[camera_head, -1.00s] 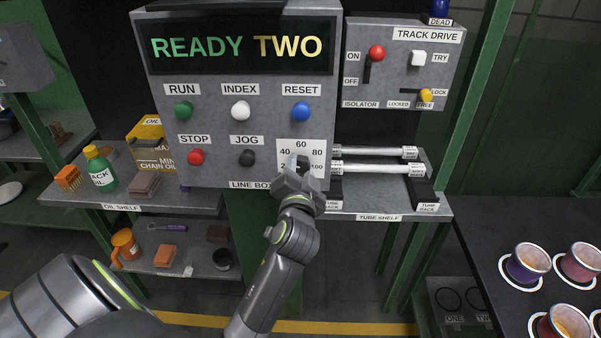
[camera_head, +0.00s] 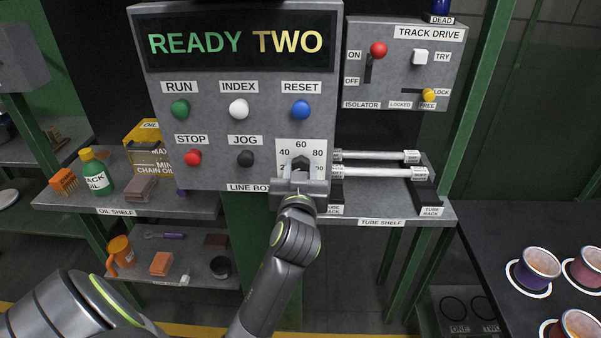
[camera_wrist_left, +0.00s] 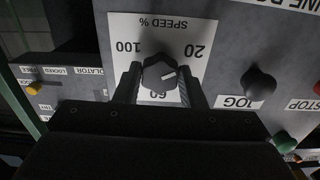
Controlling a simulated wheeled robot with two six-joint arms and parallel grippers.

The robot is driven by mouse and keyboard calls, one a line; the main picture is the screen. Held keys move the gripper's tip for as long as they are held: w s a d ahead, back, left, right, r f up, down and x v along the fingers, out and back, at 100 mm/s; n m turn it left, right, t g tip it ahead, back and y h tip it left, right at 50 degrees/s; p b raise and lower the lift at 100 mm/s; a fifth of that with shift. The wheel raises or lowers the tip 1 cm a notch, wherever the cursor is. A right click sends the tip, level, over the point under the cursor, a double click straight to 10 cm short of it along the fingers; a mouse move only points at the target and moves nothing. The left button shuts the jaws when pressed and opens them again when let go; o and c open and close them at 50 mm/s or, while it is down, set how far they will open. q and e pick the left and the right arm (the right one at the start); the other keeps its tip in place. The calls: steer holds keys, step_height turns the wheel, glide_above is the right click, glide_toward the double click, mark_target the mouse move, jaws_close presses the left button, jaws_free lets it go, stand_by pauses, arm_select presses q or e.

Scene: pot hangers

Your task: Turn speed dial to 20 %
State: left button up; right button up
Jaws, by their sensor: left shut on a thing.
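The speed dial is a dark knob (camera_wrist_left: 158,75) on a white scale plate (camera_head: 315,150) at the lower right of the line box. The left wrist view shows the plate upside down, with 20, 60, 100 and "SPEED %" readable. The knob's white mark points right there and slightly up, towards the 20 side; the exact value is hard to tell. My left gripper (camera_wrist_left: 160,88) has a finger on each side of the knob and is shut on it. In the head view this gripper (camera_head: 300,176) covers the lower part of the plate. My right gripper is not in view.
The STOP button (camera_head: 193,158) and JOG button (camera_head: 245,158) are left of the dial, with the RESET button (camera_head: 300,110) above. Glass tubes (camera_head: 380,172) lie on the tube shelf to the right. The display (camera_head: 240,44) reads "READY TWO".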

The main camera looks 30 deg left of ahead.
arm_select(q)
steer(key=shift+n, duration=0.3)
steer(key=o, duration=1)
